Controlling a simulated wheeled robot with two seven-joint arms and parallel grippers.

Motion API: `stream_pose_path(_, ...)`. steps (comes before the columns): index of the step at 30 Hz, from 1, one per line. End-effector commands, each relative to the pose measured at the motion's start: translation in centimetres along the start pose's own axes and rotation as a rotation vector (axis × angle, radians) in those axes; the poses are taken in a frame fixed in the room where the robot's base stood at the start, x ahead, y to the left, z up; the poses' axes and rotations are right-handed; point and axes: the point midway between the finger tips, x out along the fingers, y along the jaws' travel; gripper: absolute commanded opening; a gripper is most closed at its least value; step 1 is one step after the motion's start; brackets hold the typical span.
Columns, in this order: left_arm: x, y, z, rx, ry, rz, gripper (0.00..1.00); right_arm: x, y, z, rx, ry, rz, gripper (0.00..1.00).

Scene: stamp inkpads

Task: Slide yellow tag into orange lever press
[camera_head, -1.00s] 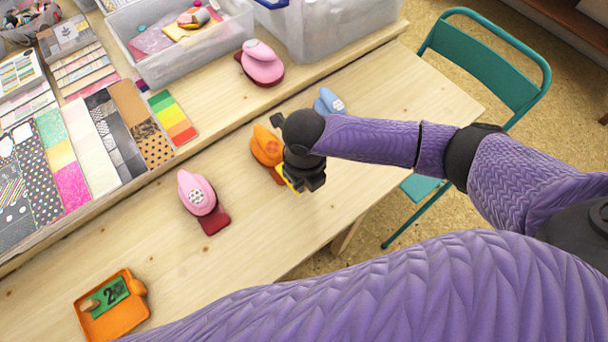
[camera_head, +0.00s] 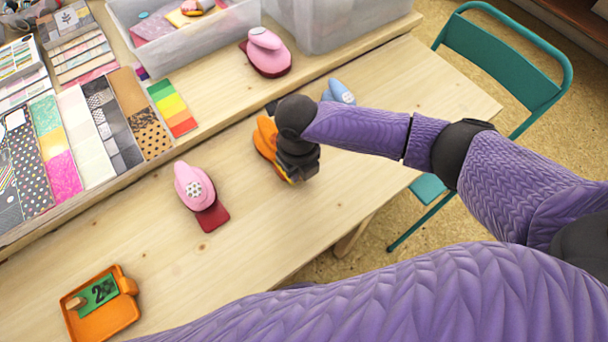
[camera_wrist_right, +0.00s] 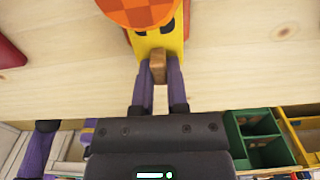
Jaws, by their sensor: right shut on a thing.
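The orange lever press (camera_head: 265,138) stands on the table in the head view, partly hidden behind my right gripper. Its rounded, checkered top (camera_wrist_right: 140,10) is at the top of the right wrist view. The yellow tag (camera_wrist_right: 158,46) with dark marks lies flat against the press, its far part under the orange top. My right gripper (camera_wrist_right: 158,78) is shut on the brown knob (camera_wrist_right: 158,66) at the near end of the tag. In the head view this gripper (camera_head: 297,166) is right beside the press. How deep the tag sits is hidden. My left gripper is out of view.
A pink press (camera_head: 195,186) with a red tag stands left of the orange one. A blue press (camera_head: 340,92) is behind my right arm. An orange tray (camera_head: 105,318) with a green tag lies at the front left. Sheets and bins line the raised back shelf.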

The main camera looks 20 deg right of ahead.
Motion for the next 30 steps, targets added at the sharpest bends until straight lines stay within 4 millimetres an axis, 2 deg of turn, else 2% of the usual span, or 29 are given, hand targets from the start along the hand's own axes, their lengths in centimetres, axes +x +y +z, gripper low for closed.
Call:
stream_pose_path(13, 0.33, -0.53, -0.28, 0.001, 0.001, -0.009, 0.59, -0.04, -0.03, 0.52, 0.001, 0.001, -0.001, 0.0)
stream_pose_path(14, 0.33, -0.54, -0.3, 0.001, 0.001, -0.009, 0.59, -0.04, -0.03, 0.51, 0.001, 0.001, -0.001, 0.22)
stream_pose_path(19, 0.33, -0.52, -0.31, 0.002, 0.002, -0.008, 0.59, -0.03, -0.03, 0.51, 0.001, 0.001, 0.0, 0.58)
stream_pose_path(26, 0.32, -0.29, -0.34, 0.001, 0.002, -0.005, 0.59, -0.05, -0.03, 0.5, 0.001, 0.001, 0.0, 0.59)
stream_pose_path(30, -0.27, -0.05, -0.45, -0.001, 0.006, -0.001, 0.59, -0.72, -0.03, 0.52, 0.001, 0.0, -0.001, 0.59)
